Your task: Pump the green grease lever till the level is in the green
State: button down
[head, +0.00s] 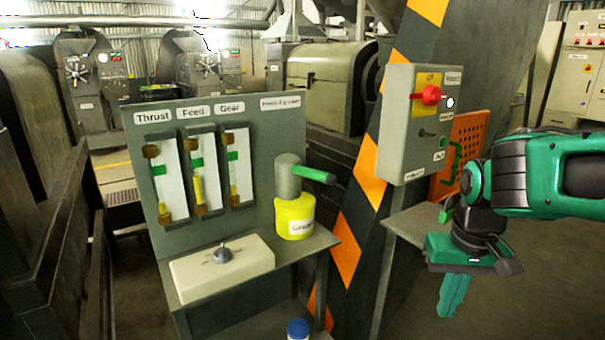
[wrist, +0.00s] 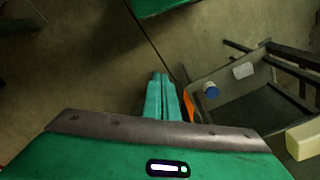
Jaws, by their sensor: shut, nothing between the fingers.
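The green grease lever (head: 315,175) sticks out to the right from a grey pump head (head: 288,180) on a yellow grease canister (head: 294,217). Three sight gauges labelled Thrust (head: 165,185), Feed (head: 203,175) and Gear (head: 236,170) are on the grey panel left of it. Each has a green band; yellow shows lower in the tubes, but exact levels are too small to read. My gripper (head: 450,312) is to the right of the lever and lower in the picture, apart from it, pointing down, shut and empty. Its closed fingers (wrist: 158,78) show in the wrist view.
A beige box with a grey knob (head: 222,255) sits on the bench left of the canister. A grey control box with a red switch (head: 431,95) hangs on the striped post, between bench and arm. A blue-capped container (head: 298,329) stands low; it also shows in the wrist view (wrist: 211,90).

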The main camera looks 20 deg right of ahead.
jog(key=w+a+r+n+y, duration=0.1)
jog(key=w+a+r+n, duration=0.5)
jog(key=w+a, duration=0.55)
jog(key=w+a+r+n+y, duration=0.2)
jog(key=w+a+r+n, duration=0.3)
jog(key=w+a+r, duration=0.45)
jog(key=w+d+r+n+h, duration=0.1)
jog(key=w+d+r+n, duration=0.4)
jog(key=r, duration=0.7)
jog(key=w+d, duration=0.2)
jog(key=shift+d+h, duration=0.35)
jog(key=shift+h, duration=0.05)
jog(key=shift+a+f, duration=0.1)
jog(key=shift+f, duration=0.1)
jog(key=shift+a+f, duration=0.15)
jog(key=shift+f, duration=0.7)
jog(key=shift+a+f, duration=0.1)
jog(key=shift+f, duration=1)
